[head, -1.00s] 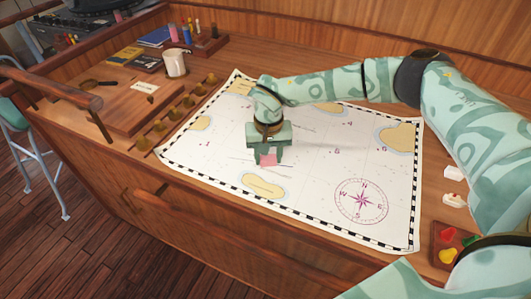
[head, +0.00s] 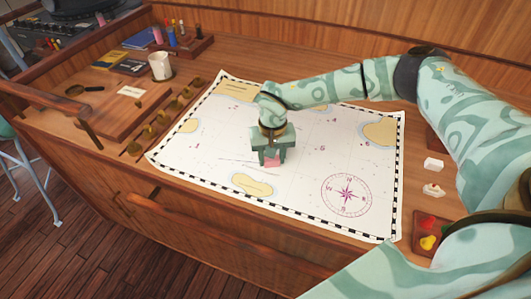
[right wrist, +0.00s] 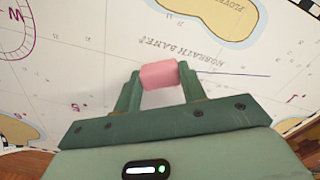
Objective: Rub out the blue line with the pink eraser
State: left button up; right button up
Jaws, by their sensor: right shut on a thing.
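The pink eraser (head: 272,161) is held between the fingers of my right gripper (head: 271,157), low over the middle of the sea chart (head: 215,125). In the right wrist view, the eraser (right wrist: 159,73) sits between the fingertips, at or close to the paper; I cannot tell whether it touches. In the head view the line is too faint to make out surely. My left gripper is not in view.
A compass rose (head: 346,194) is printed on clear paper.

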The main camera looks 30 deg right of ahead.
jog(key=shift+s+d, duration=0.1)
jog(key=shift+d, duration=0.05)
jog(key=shift+s+d+r+p, duration=0.1)
jog(key=shift+s+d+p, duration=0.4)
jog(key=shift+d+p, duration=0.2)
jog(key=shift+s+d, duration=0.2)
jog(key=shift+w+a+b, duration=0.3)
jog(key=shift+w+a, duration=0.5)
jog(key=shift+a, duration=0.2)
